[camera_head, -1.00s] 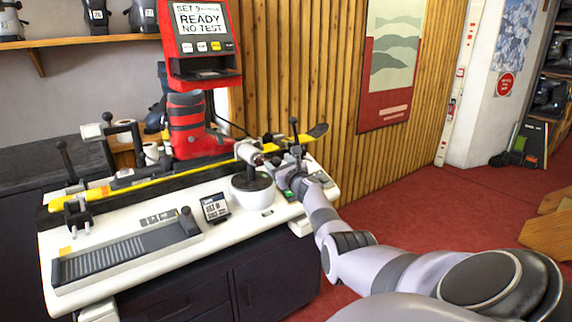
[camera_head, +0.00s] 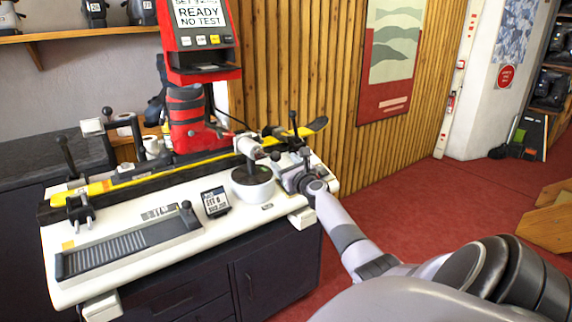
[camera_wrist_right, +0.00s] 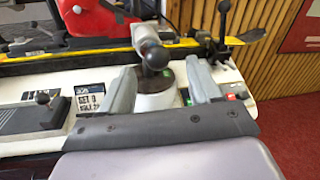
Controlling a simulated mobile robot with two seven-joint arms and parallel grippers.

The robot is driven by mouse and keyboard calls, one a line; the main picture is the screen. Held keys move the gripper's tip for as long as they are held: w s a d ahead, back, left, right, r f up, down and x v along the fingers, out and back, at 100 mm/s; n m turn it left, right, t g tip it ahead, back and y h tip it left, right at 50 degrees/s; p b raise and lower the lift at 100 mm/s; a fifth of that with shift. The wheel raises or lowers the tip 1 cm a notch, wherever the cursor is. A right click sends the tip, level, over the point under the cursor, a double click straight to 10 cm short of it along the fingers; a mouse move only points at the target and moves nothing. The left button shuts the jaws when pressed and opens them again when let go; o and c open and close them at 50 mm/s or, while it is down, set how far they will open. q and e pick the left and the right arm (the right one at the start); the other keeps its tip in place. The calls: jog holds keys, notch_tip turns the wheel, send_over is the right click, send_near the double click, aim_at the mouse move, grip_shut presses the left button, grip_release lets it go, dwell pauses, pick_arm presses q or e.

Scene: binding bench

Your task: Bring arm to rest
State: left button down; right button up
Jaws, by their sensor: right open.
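My right gripper (camera_head: 281,163) is at the right end of the white bench machine (camera_head: 120,262). It is open and empty in the right wrist view (camera_wrist_right: 160,82), with its two grey fingers apart. A dark ball knob (camera_wrist_right: 155,57) on a pale lever shows in the gap between the fingers. I cannot tell how far beyond the fingertips it is. The white round base (camera_head: 252,190) of that lever stands left of the gripper in the head view. My right arm reaches in from the lower right. My left gripper is not in view.
A yellow ski (camera_head: 145,176) lies along the machine, with a red boot (camera_head: 187,118) upright behind it. A red test unit (camera_head: 203,58) reads "READY NO TEST". A small display (camera_head: 214,202) stands left of the lever base. Red floor (camera_head: 410,210) is clear right of the bench.

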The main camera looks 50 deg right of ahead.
dwell(0.4)
jog(key=s+a+f+n+g+y, duration=0.1)
jog(key=s+a+f+n+y, duration=0.25)
jog(key=a+f+n, duration=0.7)
jog(key=s+a+f+n+g+y, duration=0.15)
jog(key=a+f+n+y, duration=0.25)
jog(key=a+f+n, duration=0.65)
jog(key=s+a+f+n+g+y, duration=0.1)
jog(key=s+a+n, duration=0.9)
jog(key=a, duration=0.4)
jog(key=s+a+f+n+g+y, duration=0.2)
jog(key=s+a+n, duration=0.8)
jog(key=a, duration=0.4)
jog(key=shift+s+f+n, duration=0.15)
jog(key=shift+s+n, duration=0.25)
jog(key=shift+s, duration=0.05)
